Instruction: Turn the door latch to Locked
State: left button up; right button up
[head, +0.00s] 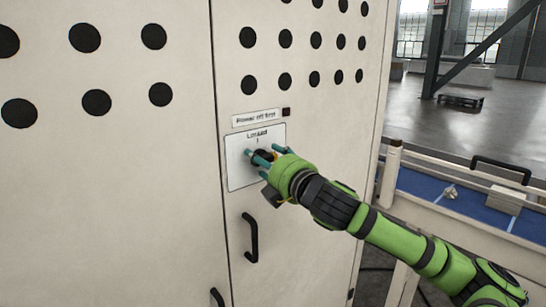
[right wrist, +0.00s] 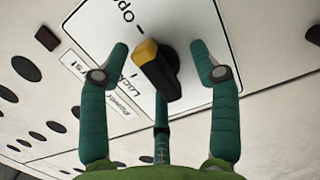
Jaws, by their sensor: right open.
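The door latch (right wrist: 163,75) is a black knob with a yellow tip on a white plate (head: 238,165) on the cabinet door. In the right wrist view the yellow tip lies between the "Open" and "Locked" marks; its exact setting is hard to tell. My right gripper (head: 263,158) is at the plate. It also shows in the right wrist view (right wrist: 159,62), with its teal fingers spread open on both sides of the knob, apart from it. In the head view the fingers partly hide the latch. My left gripper is not in view.
A label reading "Power off first" (head: 256,117) and a small dark square (head: 286,112) sit above the plate. A black door handle (head: 250,238) is below it. A blue-topped bench (head: 435,185) stands to the right of the cabinet.

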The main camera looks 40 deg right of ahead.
jog(key=shift+w, duration=0.15)
jog(key=c, duration=1.1)
jog(key=n+p, duration=0.1)
jog(key=n, duration=0.2)
jog(key=shift+c, duration=0.2)
jog(key=shift+f+n+t, duration=0.2)
jog(key=shift+n+t, duration=0.1)
jog(key=shift+n, duration=0.6)
